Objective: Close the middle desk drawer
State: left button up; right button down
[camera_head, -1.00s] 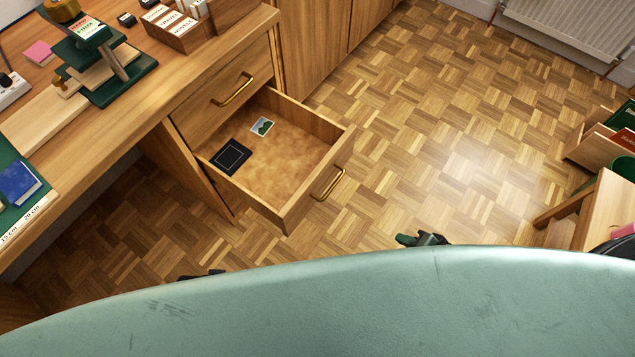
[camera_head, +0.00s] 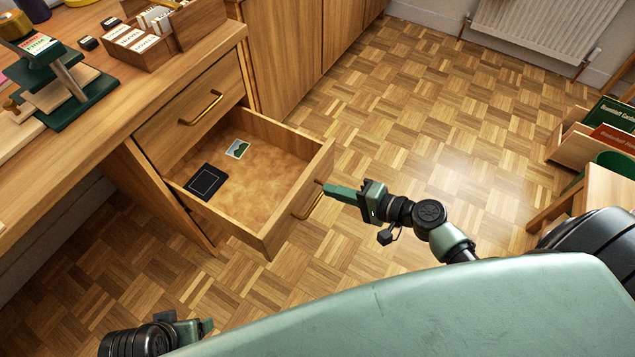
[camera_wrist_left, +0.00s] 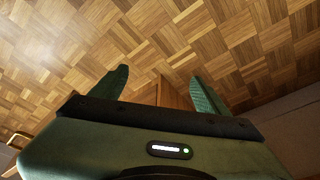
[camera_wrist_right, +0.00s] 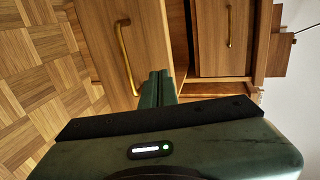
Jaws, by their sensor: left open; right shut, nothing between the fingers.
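The middle desk drawer (camera_head: 290,213) stands pulled out below a closed upper drawer (camera_head: 195,112). A dark square item (camera_head: 206,182) and a small picture card (camera_head: 238,149) lie in it. Its brass handle (camera_head: 309,204) is on the front panel. My right gripper (camera_head: 328,189) is shut and empty, its fingertips close to the handle; contact cannot be told. The right wrist view shows the shut fingers (camera_wrist_right: 158,86) beside the handle (camera_wrist_right: 126,58) at the drawer front. My left gripper (camera_wrist_left: 160,85) is open and empty over the floor; in the head view it (camera_head: 207,325) is at the bottom left.
The desktop (camera_head: 110,115) holds a green stand (camera_head: 75,100) and a wooden card box (camera_head: 150,40). A radiator (camera_head: 540,35) is at the back right. A wooden book bin (camera_head: 570,145) stands at the right. The parquet floor (camera_head: 400,110) between is clear.

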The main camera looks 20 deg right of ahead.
aim_at(307, 180)
pick_arm(q)
jog(key=shift+x, duration=0.95)
pick_arm(e)
jog(key=shift+r+x, duration=0.25)
jog(key=shift+x, duration=0.9)
jog(key=shift+r+x, duration=0.25)
jog(key=shift+x, duration=0.85)
pick_arm(q)
jog(key=shift+s, duration=0.15)
pick_arm(e)
jog(key=shift+w+a, duration=0.1)
jog(key=shift+a, duration=0.05)
jog(key=shift+w, duration=0.1)
